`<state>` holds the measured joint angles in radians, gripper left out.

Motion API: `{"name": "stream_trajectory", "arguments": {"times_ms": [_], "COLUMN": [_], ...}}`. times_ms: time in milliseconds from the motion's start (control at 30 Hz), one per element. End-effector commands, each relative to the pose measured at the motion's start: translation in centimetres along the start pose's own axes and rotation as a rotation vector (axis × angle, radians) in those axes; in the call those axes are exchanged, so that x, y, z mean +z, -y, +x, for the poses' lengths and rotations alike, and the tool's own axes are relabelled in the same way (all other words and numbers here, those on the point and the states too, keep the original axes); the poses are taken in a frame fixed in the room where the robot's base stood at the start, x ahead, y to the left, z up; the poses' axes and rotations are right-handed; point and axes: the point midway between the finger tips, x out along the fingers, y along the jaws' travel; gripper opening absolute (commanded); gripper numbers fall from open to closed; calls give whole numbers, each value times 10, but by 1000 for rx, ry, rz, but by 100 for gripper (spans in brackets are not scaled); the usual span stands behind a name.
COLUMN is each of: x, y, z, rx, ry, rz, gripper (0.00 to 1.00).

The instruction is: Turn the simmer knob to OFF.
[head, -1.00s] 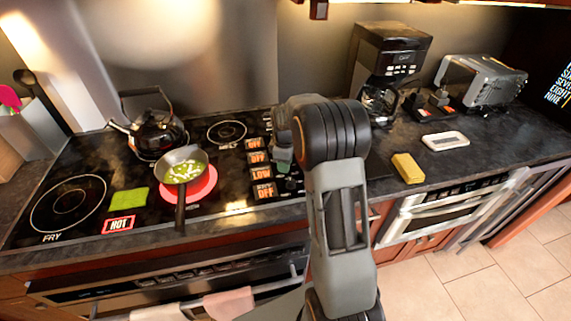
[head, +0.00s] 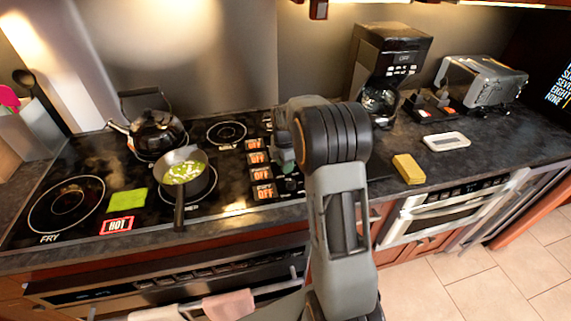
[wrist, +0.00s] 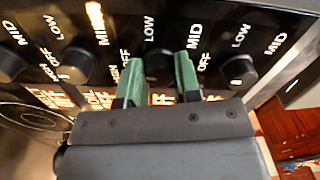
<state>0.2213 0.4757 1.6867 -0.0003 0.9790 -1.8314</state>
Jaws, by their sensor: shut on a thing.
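My gripper (wrist: 158,70), with green fingers, is shut on a black knob (wrist: 158,63) in the wrist view, one finger on each side of it. LOW is printed above this knob, with OFF and MID near the fingers. In the head view my arm hides most of the gripper and the held knob. A column of lit displays beside my arm shows OFF in each readable row, including the third display (head: 260,174). The burner (head: 203,190) under the small pan (head: 184,160) is dark, not glowing.
Other knobs flank the held one in the wrist view: a right knob (wrist: 238,70) and a left knob (wrist: 76,66). A kettle (head: 157,132) stands behind the pan. A yellow sponge (head: 408,169) and a coffee maker (head: 390,65) are to the right.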

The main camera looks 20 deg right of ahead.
Motion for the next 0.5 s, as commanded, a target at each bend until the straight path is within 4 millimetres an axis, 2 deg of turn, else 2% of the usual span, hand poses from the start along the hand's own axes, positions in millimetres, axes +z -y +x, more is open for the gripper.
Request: {"name": "stream_trajectory", "arguments": {"times_ms": [500], "x": [-1], "y": [0], "z": [-1], "rx": [0], "ry": [-1], "rz": [-40], "gripper": [7]}}
